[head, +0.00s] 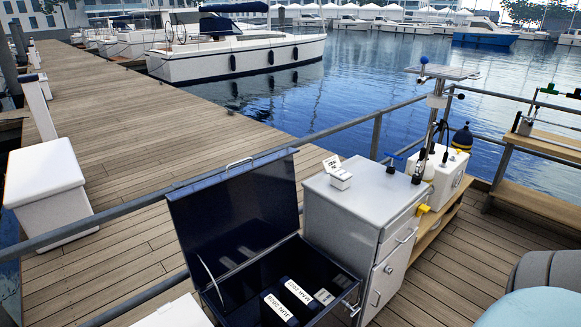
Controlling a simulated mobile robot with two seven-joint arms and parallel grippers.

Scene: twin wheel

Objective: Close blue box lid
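The dark blue box (262,266) stands on the deck in the lower middle of the head view. Its lid (236,208) is raised, tilted back towards the railing, with a metal handle on its upper edge. A thin metal stay shows at the lid's left side. Inside the box are dark packs with white labels (279,306), one reading JUN 2026 and another MAR 2027, and smaller light-labelled items. The box's lower front is cut off by the picture edge. Neither of my grippers is in view.
A grey cabinet (338,219) stands close against the box's right side, with a small white open case (337,174) on top. A metal railing (130,203) runs behind the lid. A white case (446,172) sits on a wooden bench farther right.

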